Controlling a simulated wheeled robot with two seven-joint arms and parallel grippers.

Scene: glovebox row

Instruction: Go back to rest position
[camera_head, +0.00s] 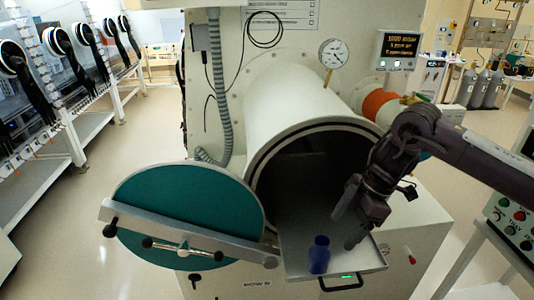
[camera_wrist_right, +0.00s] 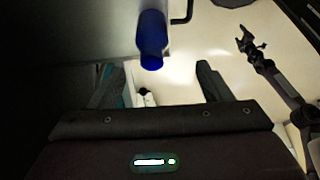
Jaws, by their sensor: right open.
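My right gripper (camera_head: 349,222) reaches in from the right, above the tray at the mouth of the round chamber. Its fingers are apart with nothing between them, and both show in the right wrist view (camera_wrist_right: 158,85). A blue bottle (camera_head: 319,256) stands upright on the metal tray (camera_head: 358,262), left of and below the gripper and clear of it. The bottle also shows beyond the fingers in the right wrist view (camera_wrist_right: 151,40). My left gripper is outside the head view.
The teal round door (camera_head: 185,214) hangs open left of the chamber mouth (camera_head: 300,165). The tray juts out toward me with a handle at its front. A trolley with a control panel (camera_head: 512,222) stands at right. Floor is free at left.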

